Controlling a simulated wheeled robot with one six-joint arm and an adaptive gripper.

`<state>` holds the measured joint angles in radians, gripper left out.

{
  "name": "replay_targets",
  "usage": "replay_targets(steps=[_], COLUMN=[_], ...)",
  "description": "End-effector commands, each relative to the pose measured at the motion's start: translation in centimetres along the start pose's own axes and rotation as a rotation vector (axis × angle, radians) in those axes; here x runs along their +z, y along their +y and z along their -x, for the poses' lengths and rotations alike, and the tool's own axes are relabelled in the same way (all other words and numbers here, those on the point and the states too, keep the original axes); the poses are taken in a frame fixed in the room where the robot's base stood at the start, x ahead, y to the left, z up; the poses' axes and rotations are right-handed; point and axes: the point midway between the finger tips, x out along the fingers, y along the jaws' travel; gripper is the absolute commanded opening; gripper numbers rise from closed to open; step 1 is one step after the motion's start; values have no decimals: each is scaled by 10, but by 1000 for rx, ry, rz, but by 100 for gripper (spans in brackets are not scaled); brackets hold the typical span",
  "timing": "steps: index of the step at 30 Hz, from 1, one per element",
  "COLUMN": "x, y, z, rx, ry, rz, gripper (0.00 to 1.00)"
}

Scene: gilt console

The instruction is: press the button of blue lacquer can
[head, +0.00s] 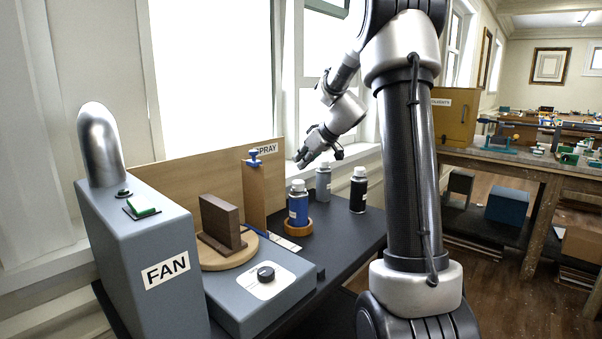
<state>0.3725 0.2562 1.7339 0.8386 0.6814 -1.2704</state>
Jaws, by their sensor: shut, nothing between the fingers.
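The blue lacquer can (298,206) stands upright on a round wooden base on the dark bench, with a pale cap area on top. A grey can (323,184) and a black can (357,190) stand behind it to the right. My gripper (300,162) is shut and empty. It shows above the blue can in the picture, with a gap between its fingertips and the can's top. How far it is from the can in depth is hard to tell. The can's button is too small to make out clearly.
A wooden spray board (200,165) stands behind, with a wooden post (254,192) left of the blue can. A turntable (228,254) holds a brown block (221,222). A grey fan housing (145,255) with a green button fills the left. Dark bench (345,232) in front of the cans is clear.

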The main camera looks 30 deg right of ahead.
Motion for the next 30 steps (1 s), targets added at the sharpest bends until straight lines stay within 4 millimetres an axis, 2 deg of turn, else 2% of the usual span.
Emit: replay_targets(steps=[1,6,12,17,30], x=[0,-1,-2,-2,-2], y=[2,2,2,1,2], z=[15,52,79,86,86], rx=[6,6,4,4,4], ry=[3,5,4,4,4], rz=[-2,-2,-1,-1,0], gripper=[0,0,0,0,0])
